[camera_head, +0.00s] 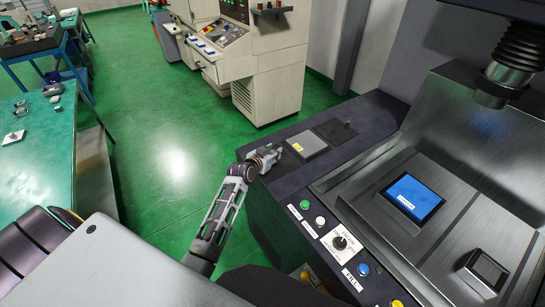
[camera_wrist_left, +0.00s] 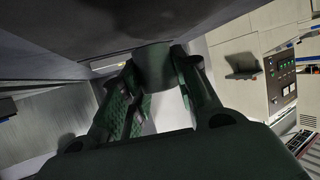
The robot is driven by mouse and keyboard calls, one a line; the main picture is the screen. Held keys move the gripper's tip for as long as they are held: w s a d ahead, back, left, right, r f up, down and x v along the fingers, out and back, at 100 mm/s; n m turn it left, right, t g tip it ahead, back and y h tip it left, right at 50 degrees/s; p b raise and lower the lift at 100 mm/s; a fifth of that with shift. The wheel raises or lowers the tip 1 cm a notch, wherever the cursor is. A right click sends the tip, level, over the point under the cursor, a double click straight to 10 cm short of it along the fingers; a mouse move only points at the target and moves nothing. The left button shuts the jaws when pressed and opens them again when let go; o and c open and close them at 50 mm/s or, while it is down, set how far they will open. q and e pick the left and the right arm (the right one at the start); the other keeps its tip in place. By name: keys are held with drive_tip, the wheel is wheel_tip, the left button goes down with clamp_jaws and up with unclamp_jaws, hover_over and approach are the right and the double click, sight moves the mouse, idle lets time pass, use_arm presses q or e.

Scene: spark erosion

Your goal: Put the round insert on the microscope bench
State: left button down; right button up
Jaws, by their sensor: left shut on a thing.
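My left gripper (camera_head: 268,157) is at the left edge of the dark machine ledge. In the left wrist view the left gripper (camera_wrist_left: 155,85) is shut on a short grey-green cylinder, which looks like the round insert (camera_wrist_left: 153,68). The insert sits between the fingertips; in the head view it is too small and covered to make out clearly. A teal-topped bench (camera_head: 40,165) stands at the left with several small metal parts on it. I see no clear microscope, so I cannot tell whether this is the microscope bench. My right gripper is not in view.
The ledge (camera_head: 285,185) bears a grey square plate (camera_head: 307,144) with a yellow label and a dark square (camera_head: 335,130). Buttons and a knob (camera_head: 341,242) line the machine front. A beige control cabinet (camera_head: 265,70) stands behind. Green floor (camera_head: 165,125) is free between bench and machine.

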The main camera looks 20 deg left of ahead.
sight(272, 152)
use_arm(q)
drive_tip(key=shift+r+b, duration=0.45)
drive_tip(key=shift+r, duration=3.55)
drive_tip(key=shift+f, duration=0.1)
